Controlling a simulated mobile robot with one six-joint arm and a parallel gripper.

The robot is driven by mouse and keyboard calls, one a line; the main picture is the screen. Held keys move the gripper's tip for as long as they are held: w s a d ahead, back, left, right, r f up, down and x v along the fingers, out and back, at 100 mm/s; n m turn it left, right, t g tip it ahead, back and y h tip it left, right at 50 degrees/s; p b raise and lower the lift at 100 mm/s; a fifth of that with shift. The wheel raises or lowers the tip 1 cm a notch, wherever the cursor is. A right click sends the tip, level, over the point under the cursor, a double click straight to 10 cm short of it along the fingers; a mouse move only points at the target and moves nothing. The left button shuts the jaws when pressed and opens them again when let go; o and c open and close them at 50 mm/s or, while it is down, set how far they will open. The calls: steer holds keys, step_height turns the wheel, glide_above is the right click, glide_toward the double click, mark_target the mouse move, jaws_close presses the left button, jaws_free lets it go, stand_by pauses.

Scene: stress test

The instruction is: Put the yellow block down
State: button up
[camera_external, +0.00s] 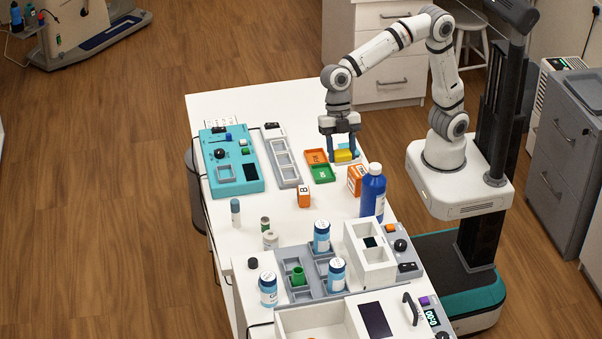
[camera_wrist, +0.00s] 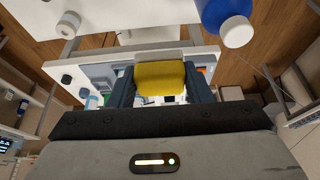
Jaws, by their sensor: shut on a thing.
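The yellow block (camera_external: 345,156) is between the two fingers of my gripper (camera_external: 342,152), over the far right part of the white table (camera_external: 222,105). In the wrist view the yellow block (camera_wrist: 160,77) fills the space between the dark blue fingers of my gripper (camera_wrist: 160,88). My gripper points down and is shut on the block. A light blue patch (camera_external: 352,147) shows right behind the block, mostly hidden by it and the fingers. I cannot tell whether the block touches what is under it.
An orange box (camera_external: 355,180) and a blue bottle (camera_external: 372,190) stand close in front. A teal panel (camera_external: 236,180) and a grey three-slot rack (camera_external: 284,163) lie further left.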

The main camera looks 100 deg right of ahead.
mark_target(340, 225)
step_height(340, 225, down, 23)
steer(key=shift+r, duration=0.1)
stand_by(0.4)
steer(key=o, duration=0.5)
steer(key=shift+f, duration=0.2)
steer(key=o, duration=0.5)
steer(key=shift+r, duration=0.1)
